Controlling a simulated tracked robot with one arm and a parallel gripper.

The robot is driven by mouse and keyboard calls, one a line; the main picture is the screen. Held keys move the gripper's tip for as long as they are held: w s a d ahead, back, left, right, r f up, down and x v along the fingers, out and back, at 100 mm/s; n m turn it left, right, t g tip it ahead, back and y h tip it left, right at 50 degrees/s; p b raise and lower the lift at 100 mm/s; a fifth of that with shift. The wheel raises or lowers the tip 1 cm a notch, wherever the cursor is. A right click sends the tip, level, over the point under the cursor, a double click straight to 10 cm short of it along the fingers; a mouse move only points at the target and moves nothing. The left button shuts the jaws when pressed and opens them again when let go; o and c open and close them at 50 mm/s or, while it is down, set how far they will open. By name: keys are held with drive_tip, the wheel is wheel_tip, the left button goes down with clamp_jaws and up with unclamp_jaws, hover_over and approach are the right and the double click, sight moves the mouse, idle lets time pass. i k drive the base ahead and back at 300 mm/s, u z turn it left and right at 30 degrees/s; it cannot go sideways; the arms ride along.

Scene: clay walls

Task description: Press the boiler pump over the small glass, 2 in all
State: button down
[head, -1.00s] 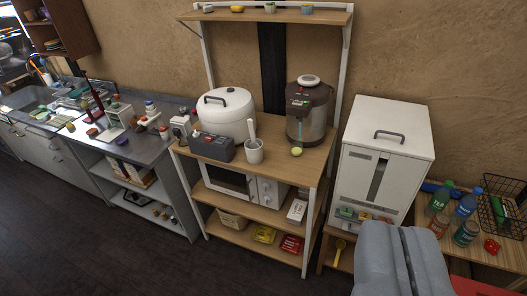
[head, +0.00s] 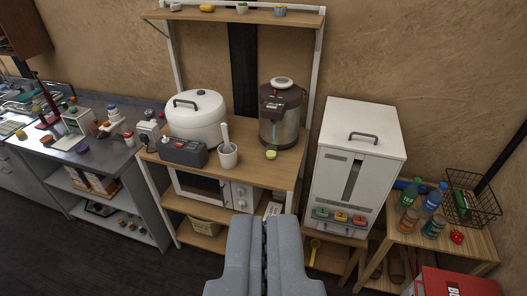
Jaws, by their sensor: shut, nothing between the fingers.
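A small yellow-green round thing (head: 271,155) lies in front of the boiler. I cannot make out a small glass with certainty. My gripper (head: 264,218) is shut and empty, low in the middle of the view, in front of the rack and well apart from the boiler.
Left of the boiler are a white rice cooker (head: 196,117), a grey box (head: 183,152) and a white cup with a pestle (head: 227,153). A white dispenser (head: 358,160) stands right, then bottles (head: 409,194) and a wire basket (head: 473,200). Dark floor lies free at front left.

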sight(279, 83)
drive_tip(key=i, duration=0.9)
drive_tip(key=z, duration=0.05)
